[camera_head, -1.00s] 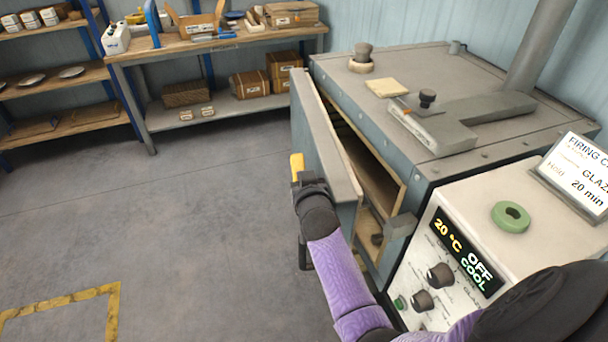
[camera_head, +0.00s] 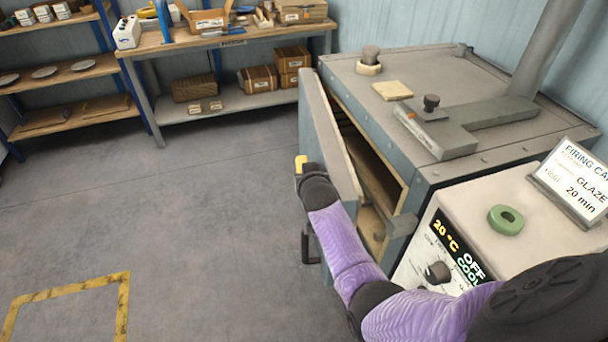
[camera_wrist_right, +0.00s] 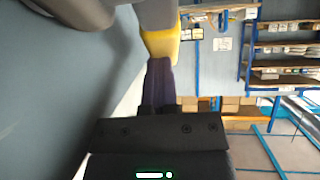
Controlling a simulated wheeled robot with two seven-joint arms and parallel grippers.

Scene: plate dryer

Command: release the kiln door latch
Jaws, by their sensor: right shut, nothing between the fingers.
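The kiln door (camera_head: 335,150) stands ajar, with a gap between it and the kiln body. A yellow grip (camera_head: 301,163), apparently the latch handle, shows at the door's outer side. In the right wrist view the yellow grip (camera_wrist_right: 161,43) joins a grey part beside the blue-grey door face (camera_wrist_right: 60,95). My right gripper (camera_wrist_right: 160,68) is shut and empty, its dark fingers just at the yellow grip; I cannot tell whether they touch. In the head view my right arm reaches across the door edge and hides the fingertips. My left gripper is out of view.
A black handle (camera_head: 309,244) sits lower on the door. The control panel (camera_head: 455,250) reads 20 °C, OFF, COOL. Floor left of the door is clear, up to the workbench (camera_head: 225,43).

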